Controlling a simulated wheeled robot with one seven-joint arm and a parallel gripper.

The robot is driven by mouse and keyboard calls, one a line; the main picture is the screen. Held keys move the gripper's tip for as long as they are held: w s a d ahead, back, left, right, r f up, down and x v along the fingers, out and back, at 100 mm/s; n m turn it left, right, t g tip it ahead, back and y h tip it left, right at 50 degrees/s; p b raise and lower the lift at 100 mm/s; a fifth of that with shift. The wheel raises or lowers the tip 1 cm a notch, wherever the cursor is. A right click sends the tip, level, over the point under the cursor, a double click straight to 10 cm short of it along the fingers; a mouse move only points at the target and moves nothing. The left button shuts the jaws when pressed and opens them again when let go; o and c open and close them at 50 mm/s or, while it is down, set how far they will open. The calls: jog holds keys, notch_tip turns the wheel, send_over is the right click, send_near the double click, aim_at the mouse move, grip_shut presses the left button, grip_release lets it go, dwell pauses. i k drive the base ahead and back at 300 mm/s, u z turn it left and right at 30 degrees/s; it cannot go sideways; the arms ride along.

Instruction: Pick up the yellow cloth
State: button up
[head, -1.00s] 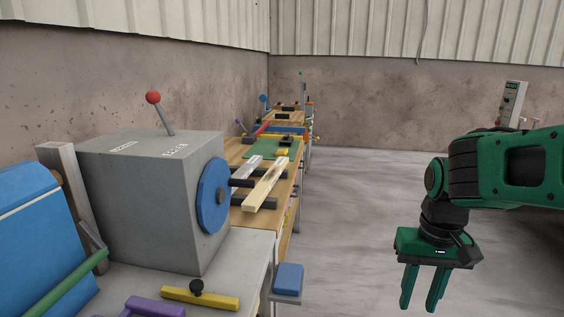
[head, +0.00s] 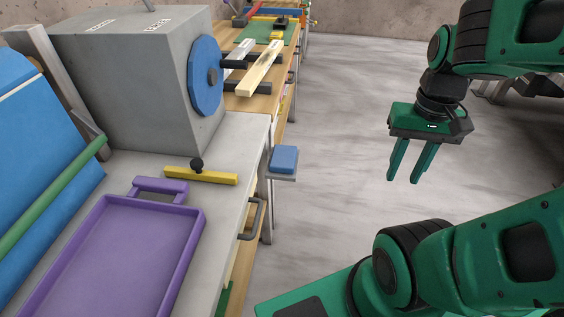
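I cannot make out a yellow cloth for certain in the head view. A small yellow item (head: 277,35) lies on the green mat (head: 246,33) on the far workbench; it is too small to tell what it is. My gripper (head: 403,180) hangs in the air over the floor at the right, fingers pointing down. Its two fingers are apart with nothing between them. It is well away from the benches.
A grey machine (head: 130,85) with a blue wheel stands on the near bench. By it are a yellow bar (head: 215,177) with a black knob and a purple tray (head: 190,240). A blue block (head: 284,158) sits on a side shelf. The floor (head: 335,110) is clear.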

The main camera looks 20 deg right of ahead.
aim_at(275, 34)
jog(key=k, duration=0.35)
jog(key=z, duration=1)
jog(key=i, duration=1.2)
jog(key=z, duration=0.5)
jog(key=i, duration=1.15)
jog(key=u, duration=0.75)
jog(key=i, duration=1.05)
jog(key=u, duration=0.9)
jog(key=i, duration=0.7)
jog(key=z, duration=0.05)
